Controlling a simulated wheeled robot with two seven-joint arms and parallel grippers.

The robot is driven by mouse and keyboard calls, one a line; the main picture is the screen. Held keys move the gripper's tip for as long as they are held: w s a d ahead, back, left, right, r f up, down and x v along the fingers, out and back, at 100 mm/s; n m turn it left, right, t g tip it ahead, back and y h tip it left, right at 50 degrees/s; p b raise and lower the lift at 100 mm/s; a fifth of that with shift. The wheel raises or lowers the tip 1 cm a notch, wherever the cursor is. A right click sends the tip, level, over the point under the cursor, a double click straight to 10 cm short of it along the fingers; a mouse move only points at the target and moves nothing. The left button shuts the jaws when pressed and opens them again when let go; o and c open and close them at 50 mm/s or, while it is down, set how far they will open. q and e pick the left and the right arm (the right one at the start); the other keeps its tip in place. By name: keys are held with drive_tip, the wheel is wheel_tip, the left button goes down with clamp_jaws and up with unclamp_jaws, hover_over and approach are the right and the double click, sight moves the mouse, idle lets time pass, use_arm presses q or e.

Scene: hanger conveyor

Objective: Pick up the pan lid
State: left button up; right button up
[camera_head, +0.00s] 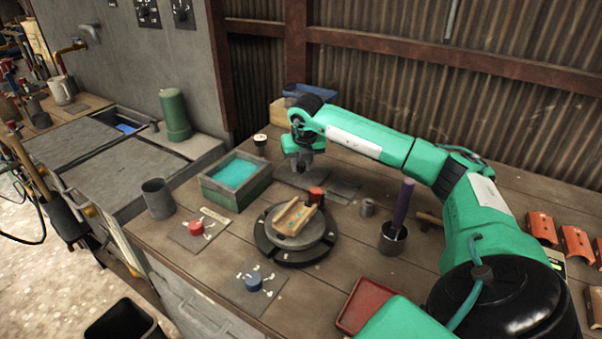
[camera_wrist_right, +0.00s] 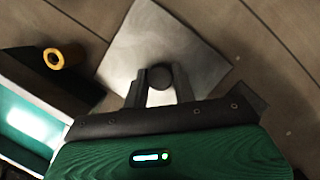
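The pan lid (camera_wrist_right: 195,45) is a square grey metal plate with a round black knob (camera_wrist_right: 160,77). It lies flat on the wooden bench in the right wrist view. In the head view the lid (camera_head: 297,180) shows as a grey plate, partly hidden under my right gripper (camera_head: 304,169). My right gripper points down over the lid. In the right wrist view its two fingers (camera_wrist_right: 160,88) stand apart, one on each side of the knob. I cannot tell whether they touch it. My left gripper is not in view.
A box of teal liquid (camera_head: 237,192) stands left of the lid. A round turntable (camera_head: 268,243) with a wooden piece stands in front. Another grey plate (camera_head: 343,190) lies to the right, near a small metal cup (camera_head: 367,207). A yellow ring-topped item (camera_wrist_right: 66,57) stands close by.

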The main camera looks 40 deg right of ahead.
drive_tip(key=shift+c, duration=1.2)
drive_tip(key=shift+r, duration=0.15)
